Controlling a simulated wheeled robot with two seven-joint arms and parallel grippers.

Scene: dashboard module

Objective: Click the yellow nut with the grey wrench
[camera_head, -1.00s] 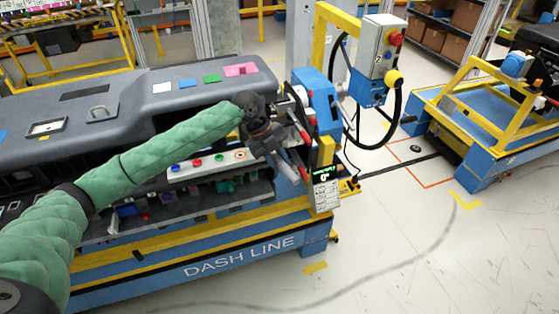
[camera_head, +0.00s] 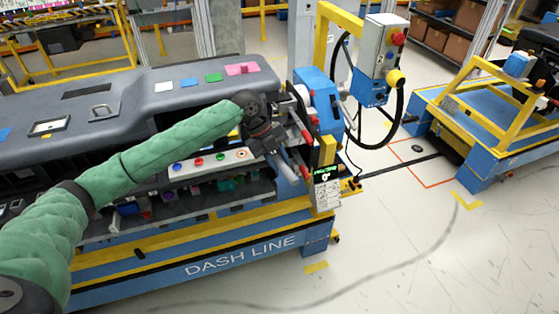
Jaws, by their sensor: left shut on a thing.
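My left arm reaches in from the left over the dash line cart. Its gripper (camera_head: 282,158) is at the cart's right end, shut on a grey tool, which looks like the grey wrench (camera_head: 289,172) and points down and to the right. The jaws are small and dark, so the exact grip is hard to see. A pale strip on the cart front carries a row of coloured nuts or knobs. The rightmost, yellow-orange one (camera_head: 241,154) may be the yellow nut; it is left of my gripper, and the wrench looks apart from it. My right gripper is out of view.
The grey dashboard (camera_head: 150,90) fills the cart top behind my arm. A blue and yellow post with a control box (camera_head: 378,50) stands behind.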

